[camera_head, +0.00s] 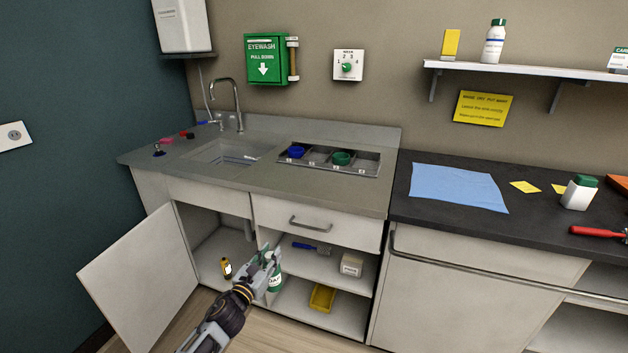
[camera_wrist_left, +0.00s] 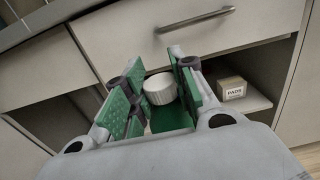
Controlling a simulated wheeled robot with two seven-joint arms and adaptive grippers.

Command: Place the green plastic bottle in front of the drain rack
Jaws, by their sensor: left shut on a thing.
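The green plastic bottle (camera_wrist_left: 170,115) with a white ribbed cap is between the fingers of my left gripper (camera_wrist_left: 160,88) in the left wrist view. In the head view my left gripper (camera_head: 262,265) is shut on the bottle (camera_head: 274,283), in front of the open cupboard and shelves below the counter. Part of the bottle is hidden by the fingers. A grey rack with numbered compartments (camera_head: 366,171), possibly the drain rack, lies on the counter right of the sink. It holds a blue piece and a green piece. My right gripper is not in view.
The cupboard door (camera_head: 140,275) stands open at left. A small amber bottle (camera_head: 227,268) is inside. A brush (camera_head: 312,249), a box (camera_head: 351,265) and a yellow tray (camera_head: 322,298) are on the shelves. The counter strip (camera_head: 315,191) in front of the rack is clear.

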